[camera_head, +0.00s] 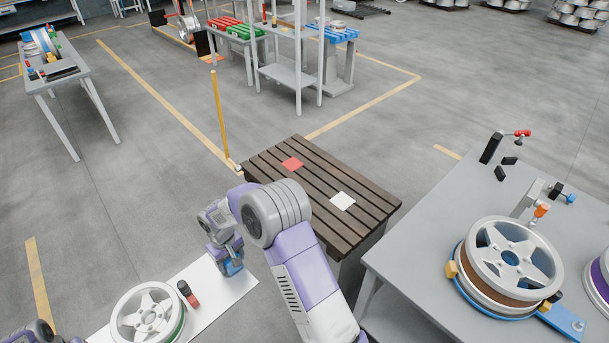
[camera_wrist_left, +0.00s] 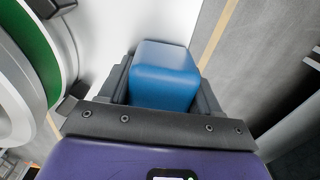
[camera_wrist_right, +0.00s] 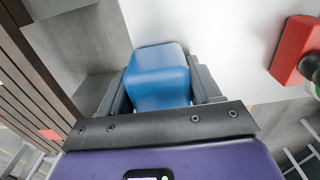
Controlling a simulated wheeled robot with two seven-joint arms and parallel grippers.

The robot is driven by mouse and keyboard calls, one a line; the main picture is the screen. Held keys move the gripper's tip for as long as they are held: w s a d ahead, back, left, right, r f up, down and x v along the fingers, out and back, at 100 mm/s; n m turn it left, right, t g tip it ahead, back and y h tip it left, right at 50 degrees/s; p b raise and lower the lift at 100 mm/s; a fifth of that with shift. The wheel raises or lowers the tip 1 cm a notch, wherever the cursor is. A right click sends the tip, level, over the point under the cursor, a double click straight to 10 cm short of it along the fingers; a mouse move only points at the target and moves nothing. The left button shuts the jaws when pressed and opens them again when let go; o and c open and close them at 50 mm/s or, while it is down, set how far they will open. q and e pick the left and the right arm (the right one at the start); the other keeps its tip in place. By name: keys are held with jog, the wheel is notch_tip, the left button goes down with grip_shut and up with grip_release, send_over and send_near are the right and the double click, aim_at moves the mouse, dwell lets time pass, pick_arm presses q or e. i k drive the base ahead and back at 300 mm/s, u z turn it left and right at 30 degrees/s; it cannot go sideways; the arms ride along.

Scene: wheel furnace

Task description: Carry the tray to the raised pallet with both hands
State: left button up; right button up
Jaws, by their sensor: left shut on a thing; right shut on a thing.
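The white tray (camera_head: 218,283) is at the bottom left of the head view. It carries a silver wheel (camera_head: 147,315) with a green band and a small red and black object (camera_head: 188,294). My right gripper (camera_head: 229,262) is shut on the blue handle (camera_wrist_right: 158,78) at the tray's right end. My left gripper (camera_wrist_left: 165,92) is shut on the other blue handle (camera_wrist_left: 165,72), seen in the left wrist view; in the head view only part of that arm shows. The raised pallet (camera_head: 330,167), dark and slatted, stands beyond my right arm, with a red square (camera_head: 292,163) and a white square (camera_head: 342,201) on top.
A grey table (camera_head: 420,262) with a wheel on a blue fixture (camera_head: 510,262) stands right of the pallet. A yellow post (camera_head: 219,115) stands at the pallet's far left corner. Another table (camera_head: 60,80) is at the far left. The floor between is open.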

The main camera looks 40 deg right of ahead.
aim_at(316, 181)
jog(key=i, duration=2.45)
jog(key=z, duration=3.15)
jog(key=i, duration=0.9)
jog(key=u, duration=0.05)
